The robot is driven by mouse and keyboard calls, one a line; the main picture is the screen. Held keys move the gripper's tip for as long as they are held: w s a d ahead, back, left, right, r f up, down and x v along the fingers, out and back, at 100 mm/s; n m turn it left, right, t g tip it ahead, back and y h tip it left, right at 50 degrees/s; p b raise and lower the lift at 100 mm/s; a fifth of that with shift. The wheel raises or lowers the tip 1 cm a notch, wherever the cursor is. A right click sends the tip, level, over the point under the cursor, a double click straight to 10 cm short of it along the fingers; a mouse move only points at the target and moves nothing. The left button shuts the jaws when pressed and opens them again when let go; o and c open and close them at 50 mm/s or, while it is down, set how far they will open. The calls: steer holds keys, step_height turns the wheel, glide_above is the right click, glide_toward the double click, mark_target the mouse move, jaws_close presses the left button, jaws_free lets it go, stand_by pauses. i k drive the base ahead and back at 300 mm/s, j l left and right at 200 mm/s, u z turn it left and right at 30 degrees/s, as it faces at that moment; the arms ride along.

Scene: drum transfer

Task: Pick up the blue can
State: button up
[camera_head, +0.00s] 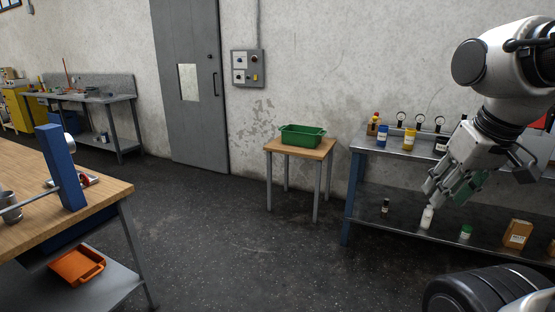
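A blue can (382,136) with a pale label stands upright on the top of the metal shelf bench (350,190) at the right, near its left end. My gripper (440,197) hangs at the right, lower in the picture than the blue can and to its right, apart from it. Its fingers point down and to the left. Something green shows behind or between the fingers, and I cannot tell what it is or whether the fingers are open.
A yellow can (409,140) and a dark can (440,144) stand right of the blue can. Small bottles and a cardboard box (517,234) sit on the lower shelf. A green bin (302,136) is on a small wooden table (274,146). The dark floor between the tables is clear.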

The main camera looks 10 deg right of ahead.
mark_target(383, 133)
steer(key=i+z, duration=0.2)
steer(key=i, duration=0.3)
steer(key=i+j+z, duration=0.2)
steer(key=i, duration=0.35)
steer(key=i+j+z, duration=0.2)
steer(key=i, duration=0.3)
steer(key=i+j+z, duration=0.25)
steer(key=i+z, duration=0.15)
steer(key=i+j+z, duration=0.6)
steer(key=j+z, duration=0.2)
steer(key=i+j+z, duration=0.2)
steer(key=j+z, duration=0.2)
steer(key=j, duration=0.25)
